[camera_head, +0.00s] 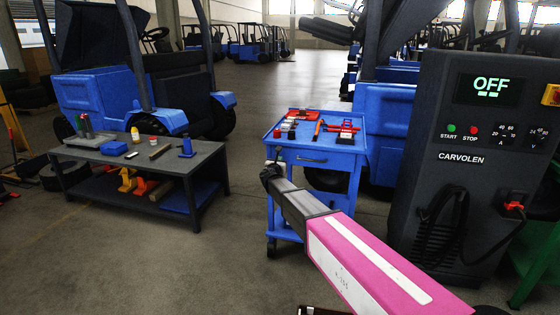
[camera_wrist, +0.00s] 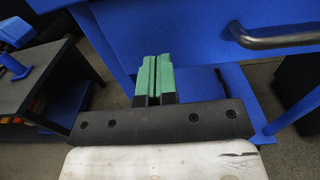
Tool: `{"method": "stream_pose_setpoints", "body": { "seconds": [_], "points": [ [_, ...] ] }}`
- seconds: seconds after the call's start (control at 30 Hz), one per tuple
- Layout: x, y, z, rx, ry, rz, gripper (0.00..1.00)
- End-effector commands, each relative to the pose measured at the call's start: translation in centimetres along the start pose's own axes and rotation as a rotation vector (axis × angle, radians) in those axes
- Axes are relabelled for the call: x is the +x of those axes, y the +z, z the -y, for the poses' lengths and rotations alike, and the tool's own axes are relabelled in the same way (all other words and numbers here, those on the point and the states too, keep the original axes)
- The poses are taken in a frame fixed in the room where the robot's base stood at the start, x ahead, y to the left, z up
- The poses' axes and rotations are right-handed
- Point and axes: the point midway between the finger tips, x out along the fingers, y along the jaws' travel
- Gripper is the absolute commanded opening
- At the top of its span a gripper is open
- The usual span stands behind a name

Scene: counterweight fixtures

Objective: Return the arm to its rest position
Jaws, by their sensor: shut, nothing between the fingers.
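My gripper (camera_wrist: 153,75) shows in the wrist view with its two green fingers side by side, shut and empty. In the head view my pink and grey arm reaches forward from the lower right, and its far end is beside the left front of the blue tool cart (camera_head: 319,160). The fingers are too small there to make out clearly. In the wrist view the cart's blue panels (camera_wrist: 205,30) are behind and around the fingers, and its dark handle (camera_wrist: 285,38) is at upper right. I cannot tell whether the fingers touch the cart.
Red tools (camera_head: 340,127) lie on the cart. A dark workbench (camera_head: 205,160) with small items stands at left. A dark welding machine (camera_head: 440,190) reading OFF stands at right. Blue forklifts (camera_head: 95,95) are behind. Open floor (camera_head: 130,265) lies at front left.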

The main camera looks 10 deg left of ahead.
Motion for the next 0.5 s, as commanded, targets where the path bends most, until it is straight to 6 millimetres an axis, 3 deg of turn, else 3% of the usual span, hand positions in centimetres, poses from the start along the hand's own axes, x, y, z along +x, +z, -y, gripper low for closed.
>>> {"method": "stream_pose_setpoints", "body": {
  "seconds": [0.3,0.5],
  "points": [
    [-7.3,0.1,0.3,0.000,0.003,-0.002,0.00],
    [-10.2,0.0,0.3,0.002,0.001,-0.003,0.00]
  ]
}}
